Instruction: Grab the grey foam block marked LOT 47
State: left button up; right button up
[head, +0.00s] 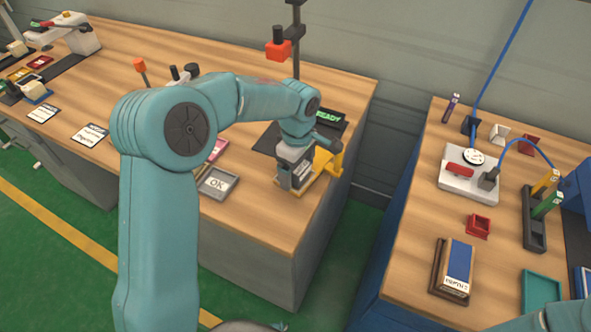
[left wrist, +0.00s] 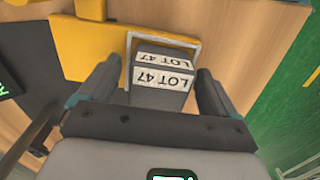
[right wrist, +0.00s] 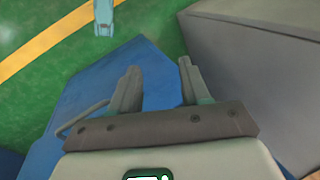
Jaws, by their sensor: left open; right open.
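The grey foam block (left wrist: 160,100) shows in the left wrist view with two white LOT 47 labels. It lies between the fingers of my left gripper (left wrist: 158,82), which is open, with a visible gap on each side. In the head view my left gripper (head: 298,180) is down at a yellow fixture (head: 322,164) near the right end of the long wooden bench; the block is mostly hidden there. My right gripper (right wrist: 158,72) is open and empty in the right wrist view, over a blue surface and green floor.
A grey OK tray (head: 218,184) lies left of the left gripper. A dark post with a red head (head: 278,50) stands behind it. A gap separates this bench from the right bench (head: 408,205), which holds a white device (head: 455,183), a red tray (head: 478,227) and a brown case (head: 438,268).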

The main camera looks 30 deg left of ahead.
pick_arm(q)
jog(key=shift+c, duration=0.3)
jog(key=c, duration=1)
jog(key=shift+r, duration=0.2)
